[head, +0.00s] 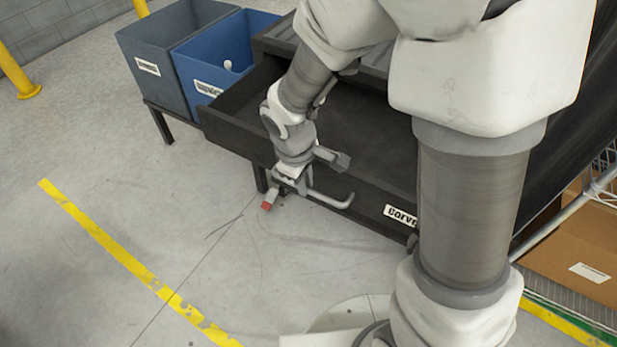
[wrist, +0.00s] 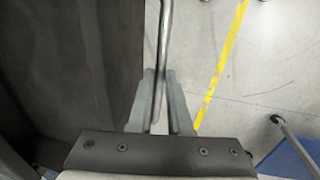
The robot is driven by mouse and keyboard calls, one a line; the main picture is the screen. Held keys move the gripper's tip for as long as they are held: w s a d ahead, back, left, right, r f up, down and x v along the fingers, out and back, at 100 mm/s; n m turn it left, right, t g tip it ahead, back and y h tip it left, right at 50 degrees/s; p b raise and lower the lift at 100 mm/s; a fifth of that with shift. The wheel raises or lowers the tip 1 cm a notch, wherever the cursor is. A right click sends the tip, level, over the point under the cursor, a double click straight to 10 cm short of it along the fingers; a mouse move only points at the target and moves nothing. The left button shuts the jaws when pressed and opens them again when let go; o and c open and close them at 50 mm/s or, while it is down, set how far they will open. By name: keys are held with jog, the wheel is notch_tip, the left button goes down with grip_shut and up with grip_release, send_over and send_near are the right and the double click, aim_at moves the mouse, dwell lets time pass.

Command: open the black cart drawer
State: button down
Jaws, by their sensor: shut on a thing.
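The black cart drawer (head: 235,125) is pulled out from the cart, and its empty interior shows in the head view. Its grey bar handle (head: 330,200) runs along the drawer front. My gripper (head: 280,195) is at the left part of the handle. In the wrist view the handle bar (wrist: 164,45) runs down between the two fingers of my gripper (wrist: 160,105), which are shut on it. The drawer also fills the left of the wrist view (wrist: 75,65). My arm hides part of the drawer and cart in the head view.
A grey bin (head: 150,65) and a blue bin (head: 205,75) stand on a low stand left of the drawer. A cardboard box (head: 575,240) sits on a wire rack at the right. The floor (head: 110,170) in front is clear, with a yellow line (head: 120,245).

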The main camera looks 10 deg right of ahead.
jog(key=c, duration=0.8)
grip_release()
jog(key=shift+c, duration=0.2)
notch_tip(320, 180, up, 17)
jog(key=s+a+p, duration=0.2)
jog(key=p, duration=0.3)
jog(key=shift+s, duration=0.35)
jog(key=s+d+r+m+t+p, duration=0.1)
jog(key=s+d+r+m+p, duration=0.2)
jog(key=r, duration=0.3)
jog(key=s+d+r+m+t+p, duration=0.1)
jog(key=s+d+r+m+p, duration=0.2)
jog(key=d+r+m, duration=0.1)
jog(key=s+d+r+m+t+y+p, duration=0.1)
jog(key=s+d+r+m+p, duration=0.2)
jog(key=r, duration=0.5)
jog(key=shift+s+d+r+m+t, duration=0.2)
jog(key=shift+s+d+m+t, duration=0.3)
jog(key=shift+d, duration=0.7)
